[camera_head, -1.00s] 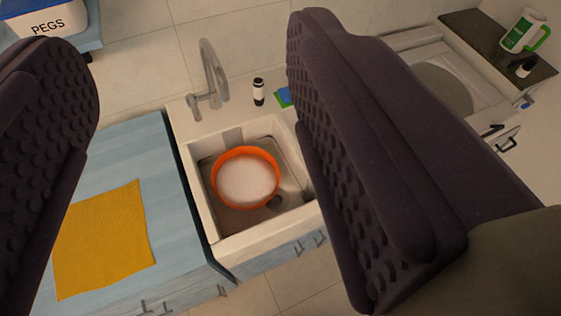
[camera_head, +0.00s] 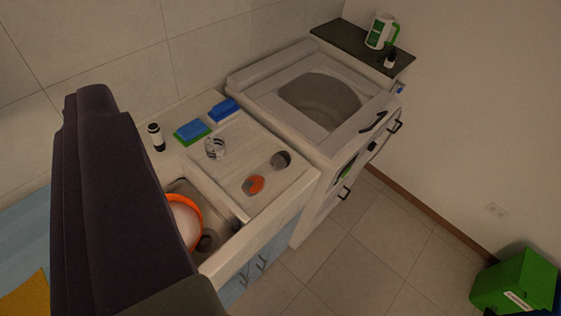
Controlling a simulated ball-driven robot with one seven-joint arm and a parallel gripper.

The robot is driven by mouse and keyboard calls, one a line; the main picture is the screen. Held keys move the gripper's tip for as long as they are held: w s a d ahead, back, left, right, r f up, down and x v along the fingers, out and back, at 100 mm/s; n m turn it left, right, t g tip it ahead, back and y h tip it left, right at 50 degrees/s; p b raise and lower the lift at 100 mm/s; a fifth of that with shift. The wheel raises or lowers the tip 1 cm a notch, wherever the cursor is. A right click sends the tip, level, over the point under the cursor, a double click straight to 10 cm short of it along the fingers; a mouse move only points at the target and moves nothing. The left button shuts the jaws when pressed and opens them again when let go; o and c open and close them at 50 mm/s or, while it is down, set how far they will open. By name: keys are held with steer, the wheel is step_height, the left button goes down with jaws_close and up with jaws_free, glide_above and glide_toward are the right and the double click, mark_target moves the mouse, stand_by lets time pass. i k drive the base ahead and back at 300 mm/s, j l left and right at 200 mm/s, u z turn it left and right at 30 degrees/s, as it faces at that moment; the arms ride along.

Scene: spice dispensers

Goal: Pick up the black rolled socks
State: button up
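On the counter to the right of the sink lie three small round bundles that look like rolled socks: a dark grey one (camera_head: 281,160), an orange and grey one (camera_head: 253,185) and a black and white patterned one (camera_head: 215,147). The dark grey one is the plainest and may be the black rolled socks; I cannot tell for sure.
An orange-rimmed basin (camera_head: 185,220) sits in the sink. A top-loading washer (camera_head: 300,65) is beyond. A green bin (camera_head: 515,282) stands on open tiled floor.

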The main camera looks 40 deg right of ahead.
mark_target(282, 159)
steer(key=i+l, duration=0.15)
steer(key=l, duration=0.25)
steer(key=i+l, duration=0.2)
steer(key=l, duration=0.15)
steer(key=i+l, duration=0.15)
steer(key=l, duration=0.25)
steer(key=i+l, duration=0.15)
steer(key=l, duration=0.2)
steer(key=i+l, duration=0.2)
steer(key=l, duration=0.2)
steer(key=i+l, duration=0.15)
steer(key=l, duration=0.2)
steer(key=i+l, duration=0.2)
steer(key=l, duration=0.2)
